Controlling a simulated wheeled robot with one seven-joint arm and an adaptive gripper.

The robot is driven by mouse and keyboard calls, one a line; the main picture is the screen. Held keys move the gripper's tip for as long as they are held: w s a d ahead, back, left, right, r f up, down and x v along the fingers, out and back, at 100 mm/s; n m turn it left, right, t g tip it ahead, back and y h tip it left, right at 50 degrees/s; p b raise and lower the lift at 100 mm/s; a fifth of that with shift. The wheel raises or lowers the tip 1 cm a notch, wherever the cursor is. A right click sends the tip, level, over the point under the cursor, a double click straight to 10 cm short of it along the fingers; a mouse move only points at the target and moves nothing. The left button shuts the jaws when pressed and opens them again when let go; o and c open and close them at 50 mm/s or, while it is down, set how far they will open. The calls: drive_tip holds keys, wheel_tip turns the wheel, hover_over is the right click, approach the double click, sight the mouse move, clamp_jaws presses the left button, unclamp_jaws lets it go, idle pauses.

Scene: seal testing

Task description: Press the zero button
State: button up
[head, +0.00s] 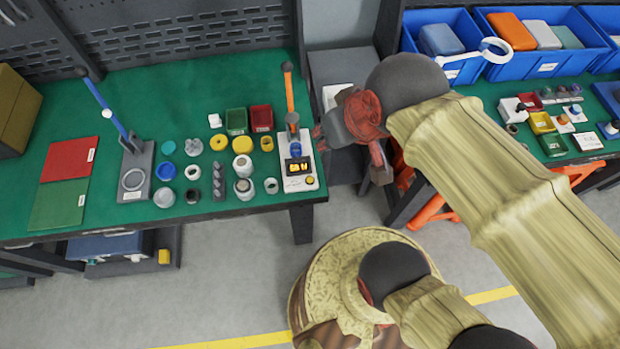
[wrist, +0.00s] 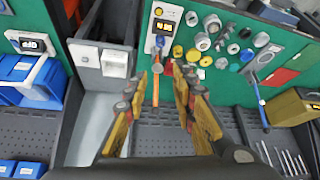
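The test device (head: 297,160) is a white unit at the right end of the green table. It has a lit yellow display (head: 297,166) and an upright orange lever (head: 289,92). A small round yellow button (head: 309,181) sits below the display; any label on it is too small to read. In the wrist view the button (wrist: 158,12) is near the top edge, with the display (wrist: 164,26) below it. My gripper (wrist: 157,76) is open and empty, its fingers apart, with the orange lever (wrist: 156,88) showing between them. It is right of the device in the head view, apart from the button.
Cups, rings and cylinders (head: 243,168) stand left of the device. A second stand with a blue lever (head: 106,110) is further left. A grey cabinet (head: 340,72) fills the gap to the right table, which holds blue bins (head: 547,65).

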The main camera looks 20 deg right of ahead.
clamp_jaws()
idle(1.4)
